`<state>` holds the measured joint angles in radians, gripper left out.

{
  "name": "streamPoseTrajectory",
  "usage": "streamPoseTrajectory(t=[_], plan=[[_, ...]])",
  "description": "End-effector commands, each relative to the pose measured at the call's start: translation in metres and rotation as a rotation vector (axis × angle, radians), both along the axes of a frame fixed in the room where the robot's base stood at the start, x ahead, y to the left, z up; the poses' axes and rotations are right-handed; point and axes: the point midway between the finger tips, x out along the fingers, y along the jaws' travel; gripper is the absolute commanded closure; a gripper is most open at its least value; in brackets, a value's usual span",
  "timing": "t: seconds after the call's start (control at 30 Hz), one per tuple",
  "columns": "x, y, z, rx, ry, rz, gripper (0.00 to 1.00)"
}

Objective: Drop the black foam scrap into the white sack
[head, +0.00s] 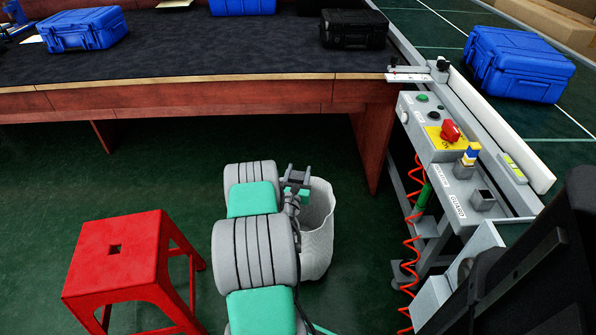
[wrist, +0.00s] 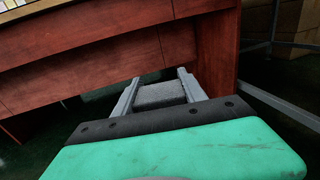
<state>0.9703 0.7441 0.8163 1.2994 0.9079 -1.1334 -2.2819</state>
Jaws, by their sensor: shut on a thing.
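My gripper (head: 298,174) is shut on the black foam scrap. In the wrist view the scrap (wrist: 160,95) shows as a dark grey block between the two grey fingers of my gripper (wrist: 155,90). The white sack (head: 318,245) stands upright on the green floor in the head view. My gripper shows at the upper left of the sack's rim. My arm hides the sack's left side, and I cannot tell how far the scrap is over the opening. The sack is not visible in the wrist view.
A red stool (head: 118,255) stands left of my arm. A red-brown table (head: 200,95) with a dark top is behind the sack, bearing blue cases and a black case (head: 353,29). A control panel (head: 445,130) with a coiled red cable is at right, beside the conveyor with a blue case (head: 518,64).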

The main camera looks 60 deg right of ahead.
Motion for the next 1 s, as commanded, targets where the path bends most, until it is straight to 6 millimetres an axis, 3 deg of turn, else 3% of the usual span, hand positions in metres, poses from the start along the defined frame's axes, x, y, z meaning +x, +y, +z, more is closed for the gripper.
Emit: streamPoseTrajectory(t=[0.03, 0.3, 0.63, 0.67, 0.93, 1.0], plan=[[0.000, 0.000, -0.012, 0.000, 0.000, 0.000, 0.88], [0.001, 0.000, -0.049, 0.000, 0.001, 0.000, 0.88], [0.001, 0.000, -0.051, 0.000, 0.001, 0.000, 0.88], [0.001, 0.000, -0.051, 0.000, 0.001, 0.000, 0.49], [0.001, 0.000, -0.051, 0.001, 0.001, 0.000, 0.27], [0.001, 0.000, -0.051, 0.001, 0.001, 0.000, 0.26]])
